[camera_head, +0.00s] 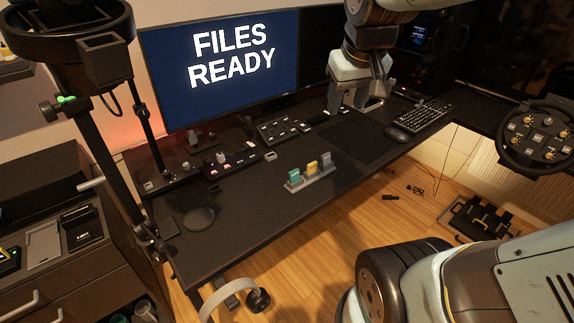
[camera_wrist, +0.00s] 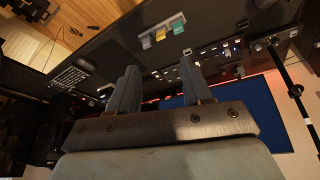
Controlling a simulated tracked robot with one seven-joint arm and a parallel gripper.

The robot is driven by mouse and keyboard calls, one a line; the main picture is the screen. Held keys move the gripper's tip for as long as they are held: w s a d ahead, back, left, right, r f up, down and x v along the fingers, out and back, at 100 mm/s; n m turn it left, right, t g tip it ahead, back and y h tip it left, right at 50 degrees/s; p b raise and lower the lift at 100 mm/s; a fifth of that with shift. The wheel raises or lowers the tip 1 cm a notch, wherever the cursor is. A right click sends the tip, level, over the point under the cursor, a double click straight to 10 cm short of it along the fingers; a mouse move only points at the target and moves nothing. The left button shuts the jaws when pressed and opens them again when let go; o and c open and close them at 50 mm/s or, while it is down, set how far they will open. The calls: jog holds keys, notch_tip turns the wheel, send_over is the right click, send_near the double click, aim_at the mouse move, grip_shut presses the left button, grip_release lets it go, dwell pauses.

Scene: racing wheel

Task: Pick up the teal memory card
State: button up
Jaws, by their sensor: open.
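The teal memory card (camera_head: 294,176) stands upright in a grey holder (camera_head: 318,181) near the front edge of the dark desk, at the left end of a row of three. A yellow card (camera_head: 311,167) and a grey card (camera_head: 325,160) stand to its right. In the wrist view the teal card (camera_wrist: 178,27) is at the top, right of the yellow and grey ones. My gripper (camera_head: 362,100) is above the back of the desk, right of and well apart from the cards. In the wrist view its two fingers (camera_wrist: 160,82) are spread with nothing between them.
A monitor (camera_head: 220,60) reading "FILES READY" stands behind. A keyboard (camera_head: 420,118) lies right, a button pad (camera_head: 284,130) and control panel (camera_head: 229,164) behind the holder. A round dark disc (camera_head: 199,218) lies left. A boom stand (camera_head: 105,160) rises at the left edge. Desk beside the holder is clear.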

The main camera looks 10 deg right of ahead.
jog(key=o, duration=0.4)
jog(key=w+f, duration=0.2)
jog(key=w, duration=0.2)
jog(key=w+a+f+n+g, duration=0.1)
jog(key=w+f, duration=0.2)
jog(key=w, duration=0.1)
jog(key=w+a+f+n+g, duration=0.1)
jog(key=w+f, duration=0.1)
jog(key=w, duration=0.2)
jog(key=shift+w+f, duration=0.2)
jog(key=shift+f, duration=0.15)
jog(key=n+g, duration=0.2)
send_over(295, 171)
notch_tip(295, 171, down, 12)
jog(key=f, duration=0.1)
notch_tip(295, 171, down, 14)
jog(key=shift+r, duration=0.1)
